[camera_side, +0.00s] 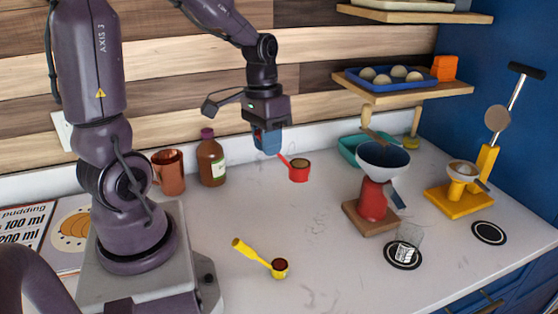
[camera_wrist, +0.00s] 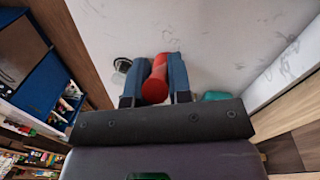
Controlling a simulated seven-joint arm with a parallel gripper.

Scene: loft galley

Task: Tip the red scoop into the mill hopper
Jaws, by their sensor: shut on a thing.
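My gripper (camera_side: 268,142) has blue fingers and is shut on the handle of the red scoop (camera_side: 299,173), holding it above the counter. The scoop's cup hangs to the right of the fingers, looks about level, with its mouth up and something dark inside. In the wrist view the red scoop (camera_wrist: 155,80) shows between the two fingers (camera_wrist: 154,88). The mill stands to the right of the scoop: a wide pale hopper (camera_side: 384,161) on a red body (camera_side: 372,201) and a wooden base. The hopper is apart from the scoop, and its inside looks dark blue.
A yellow scoop (camera_side: 262,257) lies at the front. A glass (camera_side: 408,240) stands by the mill on a black coaster. A yellow press (camera_side: 462,185) is at right, a teal bowl (camera_side: 349,149) behind the mill. A copper mug (camera_side: 168,172) and brown bottle (camera_side: 210,158) stand left.

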